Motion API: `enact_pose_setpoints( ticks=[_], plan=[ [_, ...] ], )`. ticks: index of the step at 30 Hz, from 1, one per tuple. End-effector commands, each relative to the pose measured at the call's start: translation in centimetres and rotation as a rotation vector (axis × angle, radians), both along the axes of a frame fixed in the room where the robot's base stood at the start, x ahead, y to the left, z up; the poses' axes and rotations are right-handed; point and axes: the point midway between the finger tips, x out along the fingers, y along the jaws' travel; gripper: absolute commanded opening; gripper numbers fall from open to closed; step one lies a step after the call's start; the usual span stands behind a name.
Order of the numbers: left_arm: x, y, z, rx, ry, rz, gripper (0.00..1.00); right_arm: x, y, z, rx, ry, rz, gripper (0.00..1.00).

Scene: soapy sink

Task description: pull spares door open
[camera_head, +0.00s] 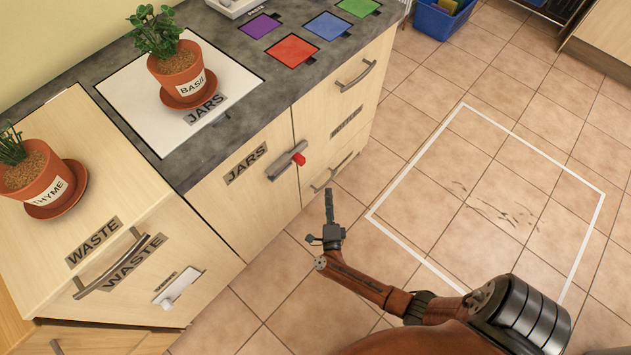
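No label that I can read says spares. My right gripper (329,193) points up the picture in front of these fronts, apart from the handles as far as I can see. Its fingers show edge-on, so their opening is hidden. My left gripper is out of view.
A WASTE front (150,262) with a bar handle stands at the left. Potted basil (178,70) and thyme (35,175) stand on top. Coloured squares lie on the dark counter (225,130). A blue bin (440,20) is at the back.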

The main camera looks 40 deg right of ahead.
Motion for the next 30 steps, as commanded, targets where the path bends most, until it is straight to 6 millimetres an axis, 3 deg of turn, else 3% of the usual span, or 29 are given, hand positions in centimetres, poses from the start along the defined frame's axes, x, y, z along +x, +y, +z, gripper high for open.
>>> enact_pose_setpoints(
  ticks=[12,24,30],
  plan=[
    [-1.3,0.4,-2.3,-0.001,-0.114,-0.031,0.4,4.4,-3.9,-0.3,-0.005,0.004,0.003,0.29],
    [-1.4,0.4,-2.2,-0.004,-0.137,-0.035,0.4,5.1,-4.4,0.1,-0.004,0.002,0.003,0.29],
    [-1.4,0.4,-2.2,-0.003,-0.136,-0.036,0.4,5.1,-4.4,0.0,-0.004,0.002,0.003,0.15]
  ],
)
